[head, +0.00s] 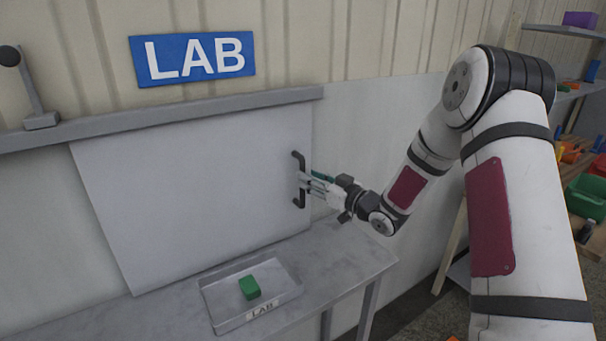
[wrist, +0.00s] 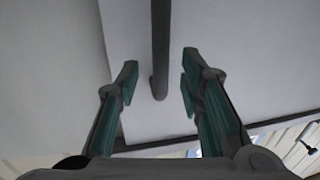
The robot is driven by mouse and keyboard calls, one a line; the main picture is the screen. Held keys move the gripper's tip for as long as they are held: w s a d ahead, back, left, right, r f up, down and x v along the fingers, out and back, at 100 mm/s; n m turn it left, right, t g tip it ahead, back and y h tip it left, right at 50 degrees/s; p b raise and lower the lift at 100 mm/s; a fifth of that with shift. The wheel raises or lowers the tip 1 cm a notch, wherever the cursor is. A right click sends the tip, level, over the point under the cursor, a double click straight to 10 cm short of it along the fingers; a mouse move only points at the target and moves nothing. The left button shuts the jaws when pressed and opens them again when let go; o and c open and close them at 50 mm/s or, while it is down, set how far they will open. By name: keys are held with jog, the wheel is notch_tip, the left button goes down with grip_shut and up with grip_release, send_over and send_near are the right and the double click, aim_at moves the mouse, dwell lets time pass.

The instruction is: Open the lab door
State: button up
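The lab door is a plain pale panel (head: 190,190) under a grey rail and the blue LAB sign (head: 192,57). A dark upright bar handle (head: 299,165) is fixed near its right edge. My gripper (head: 307,182) is at the handle, reaching from the right. In the wrist view the handle (wrist: 160,40) runs down between the two green-padded fingers of my gripper (wrist: 159,72), which are open. A gap shows on each side of the bar, and neither finger appears to touch it. In the head view the handle's middle is partly hidden by the fingers.
A grey table (head: 340,255) stands below the door, with a LAB-labelled tray (head: 222,312) and a green block (head: 249,287) in it. The grey rail (head: 160,119) runs above the door. Shelves with coloured bins (head: 588,197) stand at the right.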

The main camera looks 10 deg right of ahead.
jog(key=shift+x, duration=1.95)
jog(key=shift+c, duration=0.6)
grip_shut()
